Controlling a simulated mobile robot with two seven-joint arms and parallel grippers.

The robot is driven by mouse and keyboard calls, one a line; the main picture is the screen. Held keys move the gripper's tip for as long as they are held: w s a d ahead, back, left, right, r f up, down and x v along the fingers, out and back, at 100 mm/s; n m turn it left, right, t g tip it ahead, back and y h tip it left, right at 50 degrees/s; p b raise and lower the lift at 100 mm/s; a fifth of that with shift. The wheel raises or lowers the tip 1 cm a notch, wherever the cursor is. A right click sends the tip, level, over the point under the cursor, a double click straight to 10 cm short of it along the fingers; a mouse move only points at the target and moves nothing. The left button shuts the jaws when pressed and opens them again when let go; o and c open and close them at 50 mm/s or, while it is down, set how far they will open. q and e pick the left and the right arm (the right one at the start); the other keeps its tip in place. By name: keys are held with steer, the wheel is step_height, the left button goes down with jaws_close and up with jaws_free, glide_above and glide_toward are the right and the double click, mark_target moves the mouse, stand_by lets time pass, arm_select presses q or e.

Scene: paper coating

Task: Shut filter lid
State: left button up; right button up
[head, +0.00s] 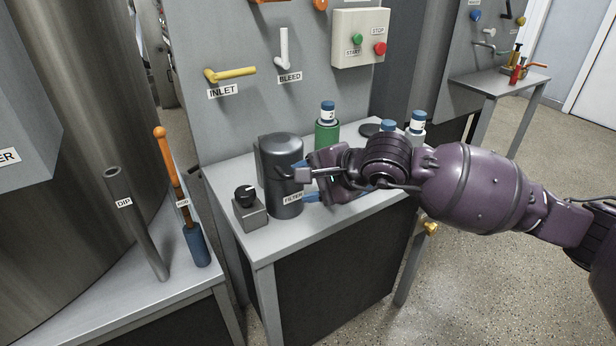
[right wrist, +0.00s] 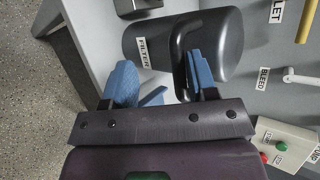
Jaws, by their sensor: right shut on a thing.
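The filter (head: 279,150) is a dark grey canister with a white FILTER label, upright on the grey table. A dark curved handle (right wrist: 180,62) stands out from its side in the right wrist view, where the canister (right wrist: 222,45) also shows. The filter's top looks covered; I cannot tell whether a gap remains at the lid. My right gripper (head: 309,181) is at the filter's right side, with blue finger pads beside the handle. It is shut on the handle, though the exact contact is partly hidden. My left gripper is not in view.
A small box with a black knob (head: 246,195) stands left of the filter. A green bottle (head: 327,132), a dark disc (head: 370,130) and blue-capped bottles stand behind my right arm. The INLET lever (head: 229,73), BLEED lever (head: 284,50) and START/STOP box (head: 358,38) are on the panel above.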

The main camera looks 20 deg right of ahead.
steer(key=p+v, duration=0.2)
steer(key=v, duration=0.8)
steer(key=shift+s+d+r+p, duration=0.15)
steer(key=shift+s+d+p, duration=0.05)
steer(key=shift+s+p, duration=0.1)
